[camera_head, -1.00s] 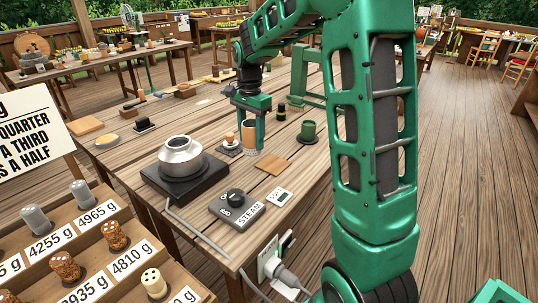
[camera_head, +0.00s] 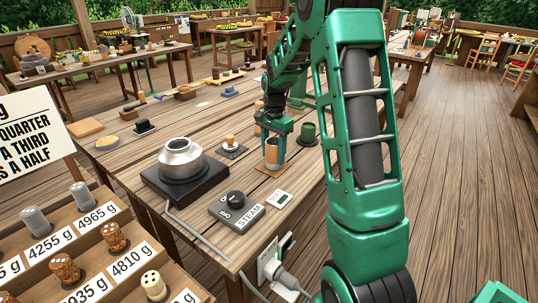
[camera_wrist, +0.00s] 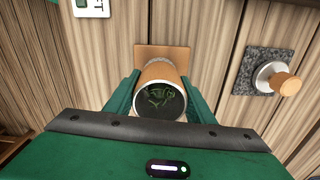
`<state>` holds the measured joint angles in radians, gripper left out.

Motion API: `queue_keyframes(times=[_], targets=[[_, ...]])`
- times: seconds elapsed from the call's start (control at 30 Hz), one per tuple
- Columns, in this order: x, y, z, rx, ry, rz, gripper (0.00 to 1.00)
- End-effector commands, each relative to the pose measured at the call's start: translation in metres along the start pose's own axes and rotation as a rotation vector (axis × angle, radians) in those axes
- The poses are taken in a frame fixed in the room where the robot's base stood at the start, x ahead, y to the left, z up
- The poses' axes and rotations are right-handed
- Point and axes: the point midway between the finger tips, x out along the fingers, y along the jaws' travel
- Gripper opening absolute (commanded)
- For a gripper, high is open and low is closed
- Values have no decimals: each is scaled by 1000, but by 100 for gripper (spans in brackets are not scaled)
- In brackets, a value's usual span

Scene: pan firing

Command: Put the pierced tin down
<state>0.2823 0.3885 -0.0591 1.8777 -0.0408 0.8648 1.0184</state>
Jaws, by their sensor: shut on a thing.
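The pierced tin (camera_head: 272,155), a small open cylinder with a tan band, shows dark inside with green leaf-like bits in the wrist view (camera_wrist: 160,99). My gripper (camera_head: 273,142) is shut on it, one finger on each side, and holds it upright. The tin is over a square brown board (camera_head: 263,170) on the table. The board also shows behind the tin in the wrist view (camera_wrist: 177,52). The tin's base hides much of the board, and I cannot tell if they touch.
A silver pot (camera_head: 181,157) stands on a dark hotplate (camera_head: 160,185) at left. A STEAM dial box (camera_head: 237,205) and a small display (camera_head: 279,199) lie in front. A wooden-knobbed tool (camera_head: 230,141) on a stone tile stands left of the tin, a green cup (camera_head: 308,131) to the right.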

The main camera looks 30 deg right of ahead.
Motion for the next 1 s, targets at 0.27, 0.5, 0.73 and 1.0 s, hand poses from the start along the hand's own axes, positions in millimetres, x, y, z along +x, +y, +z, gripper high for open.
queue_keyframes(times=[0.27,0.5,0.73,1.0], targets=[[1,0,0,0,0,-1,9],[1,-1,1,-2,0,0,68],[-3,-2,2,-3,1,-2,68],[-45,-2,1,-3,2,-4,68]])
